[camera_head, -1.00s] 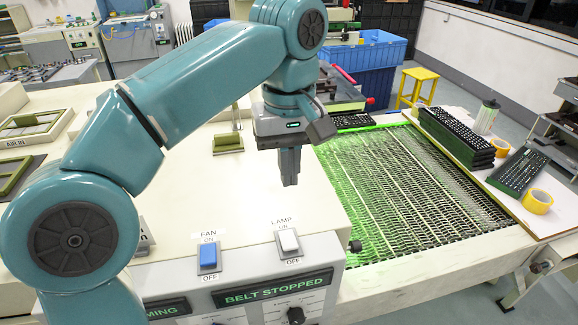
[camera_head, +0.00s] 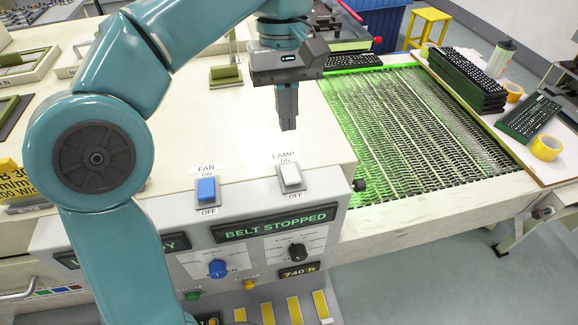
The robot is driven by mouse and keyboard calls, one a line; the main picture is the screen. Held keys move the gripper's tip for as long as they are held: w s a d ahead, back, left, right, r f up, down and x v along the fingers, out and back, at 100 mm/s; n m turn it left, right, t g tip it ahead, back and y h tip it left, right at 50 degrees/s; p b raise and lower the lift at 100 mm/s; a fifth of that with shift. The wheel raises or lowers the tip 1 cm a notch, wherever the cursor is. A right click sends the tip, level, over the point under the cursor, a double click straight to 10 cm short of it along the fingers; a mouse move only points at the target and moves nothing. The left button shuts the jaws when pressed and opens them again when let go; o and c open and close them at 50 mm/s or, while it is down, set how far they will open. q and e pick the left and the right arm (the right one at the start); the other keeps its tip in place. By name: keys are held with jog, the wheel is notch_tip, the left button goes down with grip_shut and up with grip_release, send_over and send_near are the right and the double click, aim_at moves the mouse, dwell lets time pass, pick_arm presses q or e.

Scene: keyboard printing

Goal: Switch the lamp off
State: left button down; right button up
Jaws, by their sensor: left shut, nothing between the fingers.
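The white LAMP rocker switch (camera_head: 290,176) sits on the sloped grey control panel (camera_head: 335,178), with ON above it and OFF below. The blue FAN switch (camera_head: 206,190) is to its left. My left gripper (camera_head: 288,127) points down above the cream machine top, behind the LAMP switch and apart from it. Its fingers are together and empty. I cannot tell which way the LAMP switch is tipped. My right gripper is out of view.
A display (camera_head: 275,222) reads BELT STOPPED, with knobs below it. A green-lit mesh belt (camera_head: 420,140) lies to the right. Stacked keyboards (camera_head: 466,80) and yellow tape (camera_head: 546,147) rest on the side table. The cream top (camera_head: 235,125) around the gripper is mostly clear.

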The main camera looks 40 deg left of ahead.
aim_at(288, 179)
pick_arm(q)
jog(key=f, duration=0.1)
jog(key=s+f, duration=0.1)
jog(key=d+f, duration=0.1)
jog(key=shift+s+f+b, duration=0.25)
jog(key=shift+s+b, duration=0.1)
jog(key=f, duration=0.4)
jog(key=shift+w+f, duration=0.2)
jog(key=shift+w, duration=0.05)
jog(key=shift+d+f, duration=0.15)
jog(key=shift+f, duration=0.2)
jog(key=shift+s+d+f, duration=0.15)
jog(key=shift+s+d, duration=0.05)
jog(key=shift+s, duration=0.25)
jog(key=shift+w+a+f, duration=0.15)
jog(key=shift+w+a, duration=0.05)
jog(key=shift+w, duration=0.15)
jog(key=shift+d+f+b, duration=0.15)
jog(key=shift+f+b, duration=0.05)
jog(key=shift+b, duration=0.25)
jog(key=shift+s+d+f+t+y+b, duration=0.3)
jog(key=shift+s+f+t+y+b, duration=0.35)
jog(key=shift+b, duration=0.4)
jog(key=shift+r+p, duration=0.35)
jog(key=shift+r, duration=0.1)
jog(key=shift+w+f, duration=0.1)
jog(key=shift+a, duration=0.1)
